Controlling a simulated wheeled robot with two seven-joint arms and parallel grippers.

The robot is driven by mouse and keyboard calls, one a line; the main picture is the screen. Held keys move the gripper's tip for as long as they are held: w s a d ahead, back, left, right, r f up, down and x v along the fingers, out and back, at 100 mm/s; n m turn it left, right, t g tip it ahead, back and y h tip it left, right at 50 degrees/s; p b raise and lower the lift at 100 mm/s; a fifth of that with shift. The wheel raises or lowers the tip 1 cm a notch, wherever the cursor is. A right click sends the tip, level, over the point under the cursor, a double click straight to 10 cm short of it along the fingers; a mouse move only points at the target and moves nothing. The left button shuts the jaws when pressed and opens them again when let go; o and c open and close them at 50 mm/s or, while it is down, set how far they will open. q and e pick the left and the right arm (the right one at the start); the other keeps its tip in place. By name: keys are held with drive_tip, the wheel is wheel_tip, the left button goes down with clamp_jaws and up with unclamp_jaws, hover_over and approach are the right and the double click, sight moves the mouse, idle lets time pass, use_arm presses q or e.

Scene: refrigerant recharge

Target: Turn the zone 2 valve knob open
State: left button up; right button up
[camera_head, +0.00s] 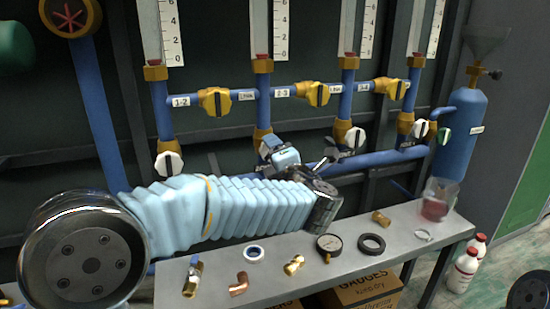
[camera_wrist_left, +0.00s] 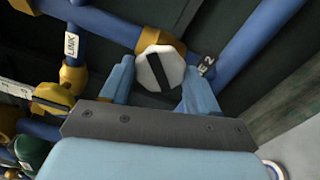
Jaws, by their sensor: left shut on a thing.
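The zone 2 valve knob (camera_wrist_left: 160,68) is a white octagonal knob with a dark stripe across its face. In the left wrist view it sits on an orange fitting, and a label partly reading "E 2" is beside it. My left gripper (camera_wrist_left: 159,82) has its light-blue fingers on both sides of the knob, shut on it. The stripe runs steeply, tilted from upper left to lower right. In the head view my left gripper (camera_head: 283,157) is at the second vertical pipe and largely hides the knob. My right gripper is not in view.
Other white knobs (camera_head: 168,164), (camera_head: 355,138) sit on neighbouring pipes. Yellow link valves (camera_head: 214,101) are above. My left arm passes over a grey bench (camera_head: 215,289) holding a gauge (camera_head: 329,244), fittings and rings. A blue cylinder (camera_head: 461,140) stands at the right.

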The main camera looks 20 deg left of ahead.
use_arm(q)
drive_tip(key=shift+f, duration=0.1)
drive_tip(key=n, duration=0.4)
drive_tip(key=shift+n, duration=0.3)
drive_tip(key=n, duration=0.3)
drive_tip(key=shift+n, duration=0.3)
drive_tip(key=o, duration=1.1)
drive_tip(key=shift+c, duration=0.2)
drive_tip(key=v, duration=0.7)
